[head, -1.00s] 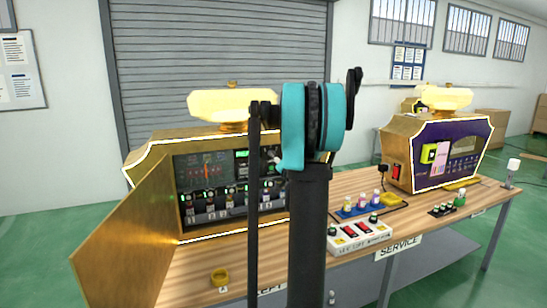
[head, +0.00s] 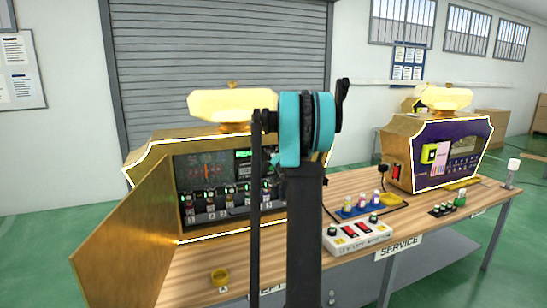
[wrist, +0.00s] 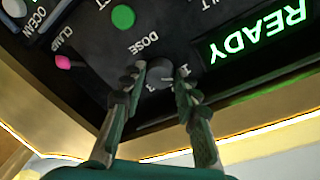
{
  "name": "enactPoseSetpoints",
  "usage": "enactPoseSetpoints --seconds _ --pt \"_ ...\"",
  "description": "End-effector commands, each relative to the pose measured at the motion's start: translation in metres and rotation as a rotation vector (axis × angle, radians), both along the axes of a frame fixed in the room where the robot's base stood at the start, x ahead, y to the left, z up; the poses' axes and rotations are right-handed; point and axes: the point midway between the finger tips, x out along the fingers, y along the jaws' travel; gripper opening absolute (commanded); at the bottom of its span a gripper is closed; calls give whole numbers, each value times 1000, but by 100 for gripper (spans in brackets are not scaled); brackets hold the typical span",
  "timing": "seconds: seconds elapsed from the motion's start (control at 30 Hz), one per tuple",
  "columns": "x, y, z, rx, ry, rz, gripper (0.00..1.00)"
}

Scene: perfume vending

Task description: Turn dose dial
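The dose dial (wrist: 160,77) is a dark grey round knob below the word DOSE, which appears upside down in the wrist view, with the marks 1 and 3 beside it. My gripper (wrist: 161,80) has its two fingers spread, one on each side of the dial. The left finger is close to the dial's edge; I cannot tell if either finger touches it. In the head view my arm hides the gripper and dial. The dial is on the dark panel (head: 212,170) of the open gold machine (head: 150,158).
A lit READY display (wrist: 258,38), a green button (wrist: 123,17) and a pink-tipped lever (wrist: 64,62) are near the dial. The machine's open gold door (head: 130,235) stands at left.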

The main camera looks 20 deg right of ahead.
Motion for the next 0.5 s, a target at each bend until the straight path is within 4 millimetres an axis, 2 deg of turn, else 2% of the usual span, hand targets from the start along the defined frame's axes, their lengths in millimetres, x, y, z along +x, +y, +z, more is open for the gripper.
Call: enactPoseSetpoints --seconds 0.03,0.2,0.5 --pt "0 0 0 0 0 0 21" --pt "0 0 0 0 0 0 0" --pt "0 0 0 32 0 0 0"
